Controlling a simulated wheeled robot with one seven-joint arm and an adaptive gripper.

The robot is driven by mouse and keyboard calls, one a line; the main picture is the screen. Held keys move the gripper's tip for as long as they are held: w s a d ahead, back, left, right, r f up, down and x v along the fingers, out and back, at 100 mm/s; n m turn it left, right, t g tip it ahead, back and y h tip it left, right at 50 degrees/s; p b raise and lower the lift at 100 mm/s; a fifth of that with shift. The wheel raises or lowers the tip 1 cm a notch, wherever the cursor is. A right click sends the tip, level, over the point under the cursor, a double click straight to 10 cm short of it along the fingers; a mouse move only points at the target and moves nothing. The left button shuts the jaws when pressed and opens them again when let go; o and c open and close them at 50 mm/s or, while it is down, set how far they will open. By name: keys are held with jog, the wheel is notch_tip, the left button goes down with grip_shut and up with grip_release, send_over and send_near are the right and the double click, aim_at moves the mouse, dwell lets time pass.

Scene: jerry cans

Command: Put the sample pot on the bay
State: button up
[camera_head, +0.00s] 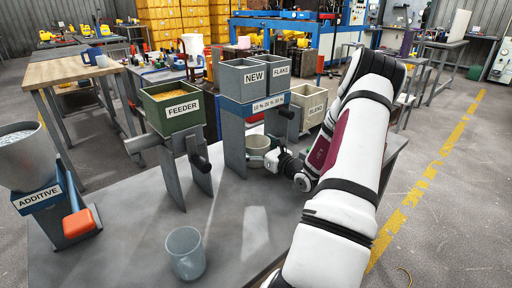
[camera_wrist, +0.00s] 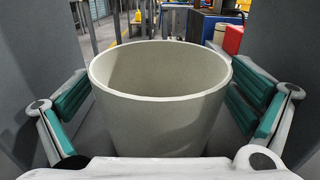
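A beige, round, open-topped pot (camera_head: 258,146), which I take as the sample pot, stands upright and looks empty. It is between the grey legs of the stand labelled NEW and FLAKE (camera_head: 252,100). In the wrist view the pot (camera_wrist: 160,125) fills the middle, between the two green-padded fingers of my gripper (camera_wrist: 160,110). The fingers are spread on either side of it, with a small gap visible at each side. In the head view my gripper (camera_head: 280,160) is at the pot's right side, partly hidden by my arm. No surface is marked as the bay.
The green FEEDER hopper (camera_head: 176,110) on grey legs stands left of the pot. A grey translucent cup (camera_head: 186,254) stands at the table's front. The ADDITIVE hopper (camera_head: 30,160) is at far left. A beige BLEND bin (camera_head: 308,106) is behind right. The grey table (camera_head: 130,215) is mostly clear in front.

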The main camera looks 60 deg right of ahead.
jog(key=shift+s+r, duration=0.15)
jog(key=p+v, duration=0.2)
jog(key=v, duration=0.9)
jog(key=shift+s+a, duration=0.25)
jog(key=shift+s, duration=0.1)
jog(key=shift+s, duration=0.1)
